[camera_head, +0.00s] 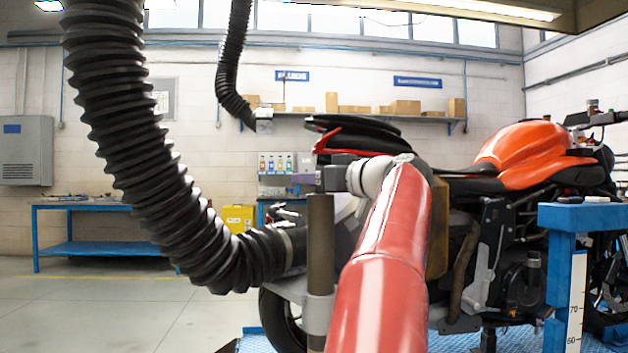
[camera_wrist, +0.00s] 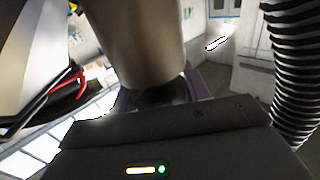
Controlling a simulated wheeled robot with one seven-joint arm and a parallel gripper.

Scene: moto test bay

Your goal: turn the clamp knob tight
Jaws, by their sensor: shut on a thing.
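A brown upright post (camera_head: 320,235) with a grey collar (camera_head: 319,315) stands left of my red arm. My gripper (camera_head: 310,180) is at the post's upper end, its dark body seen side-on. In the wrist view the post (camera_wrist: 138,45) comes down from the top edge, large and close. At its end a dark piece, which looks like the clamp knob (camera_wrist: 162,92), sits between the purple fingers of my gripper (camera_wrist: 160,97). The gripper is shut on it. Most of the knob is hidden by the post and the gripper; its turn angle cannot be told.
A thick black ribbed hose (camera_head: 150,160) hangs at left and ends beside the post; it also shows in the wrist view (camera_wrist: 292,75). An orange motorcycle (camera_head: 525,150) stands behind and right. A blue stand (camera_head: 575,217) is at right. Floor at left is clear.

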